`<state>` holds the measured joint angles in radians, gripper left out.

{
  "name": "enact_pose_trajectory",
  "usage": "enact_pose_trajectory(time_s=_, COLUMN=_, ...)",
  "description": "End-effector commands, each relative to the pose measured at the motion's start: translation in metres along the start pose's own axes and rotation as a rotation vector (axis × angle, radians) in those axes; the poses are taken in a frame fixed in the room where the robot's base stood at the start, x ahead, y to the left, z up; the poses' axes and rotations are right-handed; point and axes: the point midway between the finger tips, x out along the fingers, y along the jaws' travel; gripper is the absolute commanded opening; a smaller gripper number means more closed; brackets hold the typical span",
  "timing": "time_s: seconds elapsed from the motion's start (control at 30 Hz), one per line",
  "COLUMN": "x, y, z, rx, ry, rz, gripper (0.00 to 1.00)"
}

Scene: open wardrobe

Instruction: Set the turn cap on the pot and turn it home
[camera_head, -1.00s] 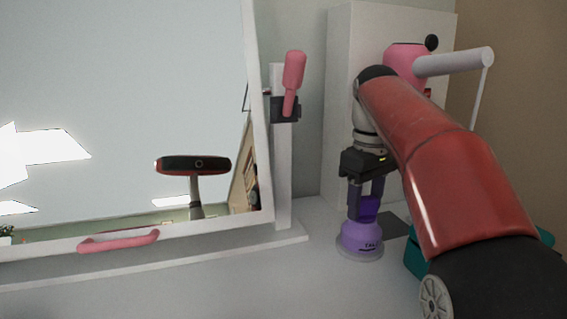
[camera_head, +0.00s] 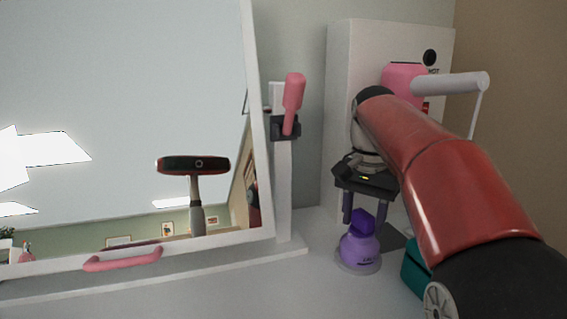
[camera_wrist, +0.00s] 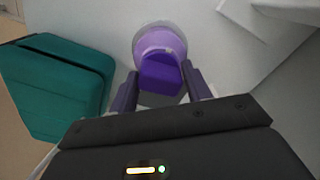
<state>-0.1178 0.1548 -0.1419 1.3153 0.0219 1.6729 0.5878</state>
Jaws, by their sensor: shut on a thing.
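In the wrist view the cap (camera_wrist: 161,74) lies between the fingertips, and the exact contact is hard to see.
A teal box (camera_head: 414,272) stands close right of the pot. A mirror in a white frame (camera_head: 262,130) with a pink handle (camera_head: 124,259) is at left. A white cabinet (camera_head: 345,100) stands behind. Bare surface lies in front of the pot.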

Motion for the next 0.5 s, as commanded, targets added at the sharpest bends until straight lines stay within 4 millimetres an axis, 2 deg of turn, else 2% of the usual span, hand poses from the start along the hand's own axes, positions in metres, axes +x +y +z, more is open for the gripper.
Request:
enact_pose_trajectory(time_s=0.27, x=0.0000, y=0.0000, z=-0.0001, rx=0.058, ry=0.000, rz=0.000, gripper=0.23)
enact_pose_trajectory(time_s=0.3, x=0.0000, y=-0.0001, z=-0.0001, rx=0.057, ry=0.000, rz=0.000, gripper=0.50)
enact_pose_trajectory(time_s=0.5, x=0.0000, y=-0.0001, z=0.0000, rx=0.056, ry=0.000, rz=0.000, gripper=0.74)
